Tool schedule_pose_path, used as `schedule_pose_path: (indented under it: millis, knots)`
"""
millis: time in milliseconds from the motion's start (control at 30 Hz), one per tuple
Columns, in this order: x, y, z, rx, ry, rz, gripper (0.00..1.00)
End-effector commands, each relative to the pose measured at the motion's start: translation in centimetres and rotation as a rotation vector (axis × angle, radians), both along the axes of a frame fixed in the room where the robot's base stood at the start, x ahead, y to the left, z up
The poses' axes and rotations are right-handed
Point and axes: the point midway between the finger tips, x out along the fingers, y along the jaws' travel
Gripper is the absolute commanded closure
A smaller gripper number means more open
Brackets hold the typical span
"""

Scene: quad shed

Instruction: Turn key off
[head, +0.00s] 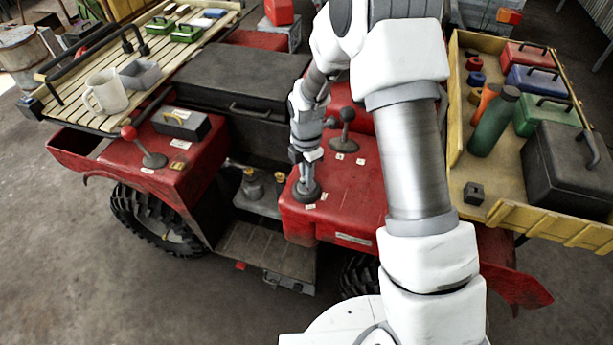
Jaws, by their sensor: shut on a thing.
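My gripper (307,181) points down onto a round dark switch base (304,196) on the red quad's body (340,200). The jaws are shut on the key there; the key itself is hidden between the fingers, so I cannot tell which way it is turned. Small pale labels lie on the red surface beside the base.
A black-knobbed lever (346,122) stands just behind my gripper, and a red-knobbed lever (142,146) is at the left. A wooden rack (95,60) with a mug (107,92) is at left. A yellow tray (530,220) holds a green bottle (494,125) and toolboxes.

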Motion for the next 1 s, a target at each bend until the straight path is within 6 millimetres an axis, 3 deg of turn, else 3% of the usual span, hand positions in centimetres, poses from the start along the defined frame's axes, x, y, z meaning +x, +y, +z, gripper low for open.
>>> schedule_pose_path:
  millis: [333,633,1000]
  knots:
    - [-0.04,-0.02,0.0,-0.001,0.001,0.056,1.0]
    - [-0.04,-0.08,0.11,0.0,0.001,0.422,1.0]
    - [-0.03,-0.01,0.06,-0.001,0.0,0.467,1.0]
